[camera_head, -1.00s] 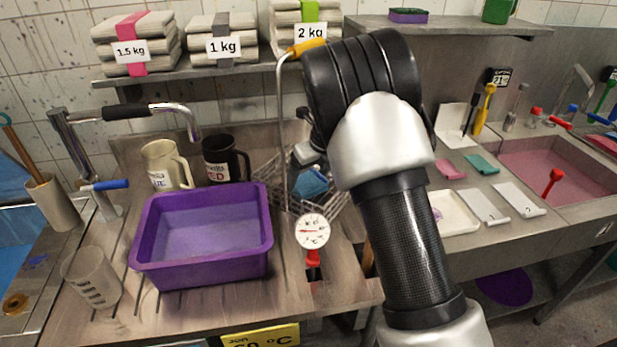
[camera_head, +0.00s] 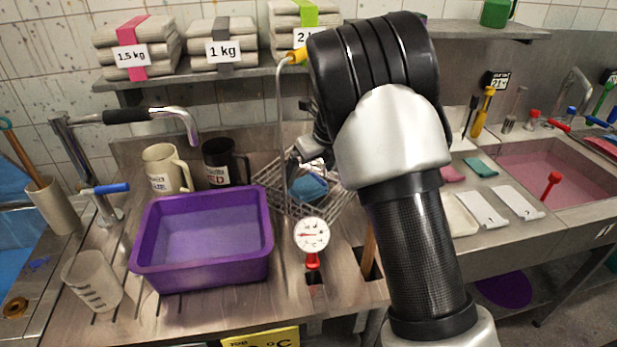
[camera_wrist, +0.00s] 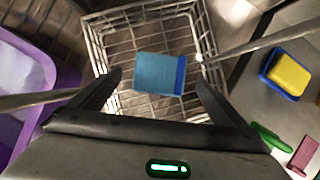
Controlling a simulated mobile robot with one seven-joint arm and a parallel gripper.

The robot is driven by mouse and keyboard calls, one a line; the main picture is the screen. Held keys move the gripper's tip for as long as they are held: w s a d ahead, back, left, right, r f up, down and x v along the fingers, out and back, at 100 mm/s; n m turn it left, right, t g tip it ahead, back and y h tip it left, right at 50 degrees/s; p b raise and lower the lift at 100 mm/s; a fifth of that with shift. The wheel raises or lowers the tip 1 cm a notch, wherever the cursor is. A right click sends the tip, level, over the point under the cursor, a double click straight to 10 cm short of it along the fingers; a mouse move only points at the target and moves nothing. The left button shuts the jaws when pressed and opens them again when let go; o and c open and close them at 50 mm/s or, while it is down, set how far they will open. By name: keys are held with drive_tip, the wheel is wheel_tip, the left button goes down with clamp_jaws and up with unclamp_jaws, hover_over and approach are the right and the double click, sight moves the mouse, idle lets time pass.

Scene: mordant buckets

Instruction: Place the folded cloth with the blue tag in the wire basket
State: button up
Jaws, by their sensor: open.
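The folded blue cloth (camera_wrist: 158,74) with a darker blue tag along its right edge lies flat inside the wire basket (camera_wrist: 207,47). In the head view the cloth (camera_head: 309,187) shows as a blue patch in the wire basket (camera_head: 266,182), partly hidden by my arm. My gripper (camera_wrist: 158,84) is open and empty above the basket. Its two dark fingers show left and right of the cloth in the wrist view, apart from it. In the head view my wrist and arm cover most of the gripper.
A purple tub (camera_head: 203,277) stands left of the basket, with two mugs behind it. A dial thermometer (camera_head: 312,235) stands in front of the basket. The basket's tall handle (camera_head: 282,130) rises beside my arm. A blue and yellow sponge (camera_wrist: 290,73) lies to the right.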

drive_tip(key=v, duration=0.8)
drive_tip(key=shift+p, duration=0.4)
drive_tip(key=shift+r, duration=0.1)
